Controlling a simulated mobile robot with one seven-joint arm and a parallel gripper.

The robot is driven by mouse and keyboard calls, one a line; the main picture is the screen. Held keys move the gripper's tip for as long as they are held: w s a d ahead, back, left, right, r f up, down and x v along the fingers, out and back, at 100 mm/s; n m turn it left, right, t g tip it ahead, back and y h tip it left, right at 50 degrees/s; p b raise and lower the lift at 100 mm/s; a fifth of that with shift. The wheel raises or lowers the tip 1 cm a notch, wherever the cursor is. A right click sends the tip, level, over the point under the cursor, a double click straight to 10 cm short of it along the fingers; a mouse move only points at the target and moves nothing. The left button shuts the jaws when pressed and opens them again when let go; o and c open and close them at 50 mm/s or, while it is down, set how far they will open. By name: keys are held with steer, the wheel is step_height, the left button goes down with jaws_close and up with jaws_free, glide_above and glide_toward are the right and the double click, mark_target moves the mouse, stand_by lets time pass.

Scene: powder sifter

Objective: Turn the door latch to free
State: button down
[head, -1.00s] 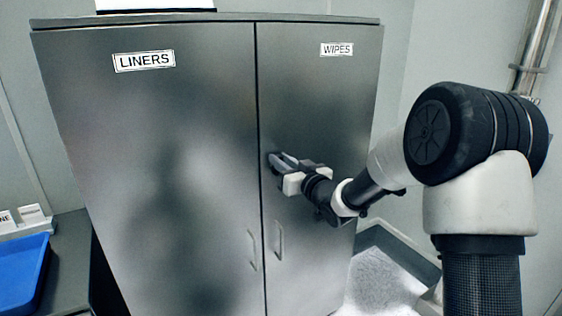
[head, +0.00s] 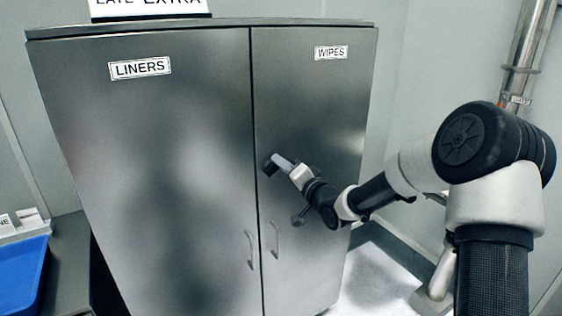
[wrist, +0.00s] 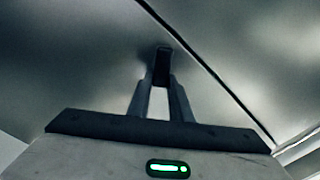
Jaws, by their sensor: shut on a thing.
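The door latch is a small dark piece (head: 269,167) on the right cabinet door, close to the gap between the two doors. My gripper (head: 277,160) reaches it from the right and is shut on it. In the wrist view the latch (wrist: 162,51) is dark and narrow, and the fingertips of my gripper (wrist: 161,80) close on its near part. The fingers hide part of the latch, so its exact angle is hard to tell. The right door (head: 310,110), labelled WIPES, is flush with the left door (head: 170,150), labelled LINERS.
Two bar handles, left (head: 251,250) and right (head: 274,239), sit below the latch beside the gap. A blue tray (head: 20,272) lies on a counter at the left. A metal pipe (head: 520,60) runs down the wall at the right. Floor shows right of the cabinet.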

steer(key=shift+w+d+f+m+p, duration=0.1)
steer(key=shift+f+m+p, duration=0.15)
steer(key=shift+m, duration=0.85)
steer(key=shift+s+f+m+p, duration=0.1)
steer(key=shift+f+m+p, duration=0.2)
steer(key=shift+m, duration=0.8)
steer(key=shift+w+d+f+m+p, duration=0.1)
steer(key=shift+m+p, duration=0.25)
steer(key=shift+m, duration=0.75)
steer(key=shift+a, duration=0.1)
steer(key=c, duration=1.6)
jaws_free()
steer(key=v, duration=1.7)
